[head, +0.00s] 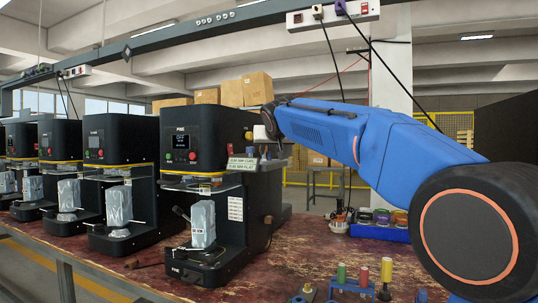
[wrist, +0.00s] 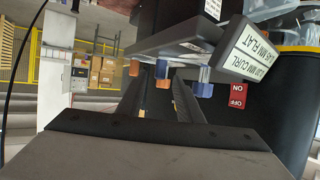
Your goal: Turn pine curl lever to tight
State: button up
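The PINE seamer (head: 180,140) is the nearest black machine, with a lit display and a can-like grey block (head: 203,224) on its base. A black-knobbed lever (head: 180,212) leans beside that block; I cannot tell whether it is the curl lever. A sign plate (head: 243,163) on the machine's right side reads CURL and FLAT; the wrist view shows it sideways (wrist: 258,52). Orange and blue tabs (wrist: 183,73) show below a dark bracket. My gripper (wrist: 162,80) has its two dark fingers apart, near these tabs, with no held object visible. The head view mostly hides its fingertips.
A red ON/OFF switch (wrist: 237,95) is on the black housing right of my fingers. More seamers (head: 115,165) stand left along the worn red bench (head: 300,245). Pots, a blue rack (head: 375,232) and coloured-handled tools (head: 386,270) occupy the bench at right.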

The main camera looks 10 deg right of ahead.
aim_at(269, 153)
jog(key=shift+x, duration=2.05)
grip_shut()
